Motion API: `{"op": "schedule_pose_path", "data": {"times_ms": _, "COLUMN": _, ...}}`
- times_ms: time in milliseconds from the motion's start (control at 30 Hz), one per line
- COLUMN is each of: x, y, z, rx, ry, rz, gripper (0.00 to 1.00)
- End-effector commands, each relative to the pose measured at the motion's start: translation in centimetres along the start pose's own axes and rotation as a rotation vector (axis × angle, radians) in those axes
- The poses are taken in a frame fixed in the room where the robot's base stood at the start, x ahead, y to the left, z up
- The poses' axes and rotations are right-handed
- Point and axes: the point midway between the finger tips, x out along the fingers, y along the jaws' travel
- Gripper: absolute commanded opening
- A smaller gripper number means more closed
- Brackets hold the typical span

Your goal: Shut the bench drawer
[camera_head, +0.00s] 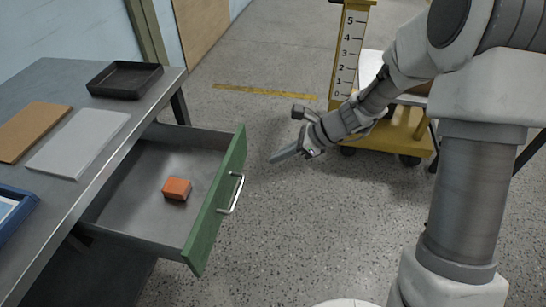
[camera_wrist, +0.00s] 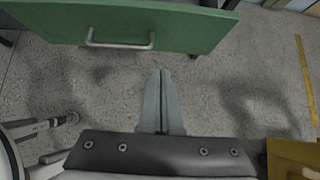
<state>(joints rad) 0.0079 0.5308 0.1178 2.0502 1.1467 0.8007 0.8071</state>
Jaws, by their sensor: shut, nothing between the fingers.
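The bench drawer (camera_head: 152,205) is pulled well out from under the grey metal bench (camera_head: 95,135). Its green front (camera_head: 217,205) carries a silver bar handle (camera_head: 232,194) facing my gripper. An orange block (camera_head: 177,188) lies inside the drawer. My gripper (camera_head: 274,159) is shut and empty, to the right of the green front and apart from it. In the wrist view, the closed fingers (camera_wrist: 164,72) point toward the green front (camera_wrist: 180,25), with a gap between them. The handle (camera_wrist: 119,45) shows there to the left of the fingertips.
On the bench lie a black tray (camera_head: 103,93), a brown board (camera_head: 28,131), a light grey sheet (camera_head: 60,160) and a blue tray (camera_head: 10,222). A yellow cart (camera_head: 400,139) stands behind my arm. Speckled floor between drawer and gripper is clear.

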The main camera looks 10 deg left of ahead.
Motion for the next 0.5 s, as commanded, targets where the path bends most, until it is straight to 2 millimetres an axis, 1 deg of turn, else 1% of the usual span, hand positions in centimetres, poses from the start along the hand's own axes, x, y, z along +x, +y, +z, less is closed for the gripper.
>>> {"op": "schedule_pose_path", "data": {"times_ms": 33, "x": 1.3, "y": 0.1, "z": -0.3, "rx": -0.001, "ry": 0.0, "rz": 0.004, "gripper": 0.0}}
{"op": "schedule_pose_path", "data": {"times_ms": 300, "x": 7.2, "y": 0.1, "z": -0.4, "rx": -0.003, "ry": 0.001, "rz": 0.005, "gripper": 0.0}}
{"op": "schedule_pose_path", "data": {"times_ms": 400, "x": 8.9, "y": 0.1, "z": -0.1, "rx": -0.004, "ry": 0.001, "rz": 0.003, "gripper": 0.0}}
{"op": "schedule_pose_path", "data": {"times_ms": 500, "x": 9.8, "y": 0.1, "z": 1.3, "rx": -0.007, "ry": 0.001, "rz": 0.002, "gripper": 0.0}}
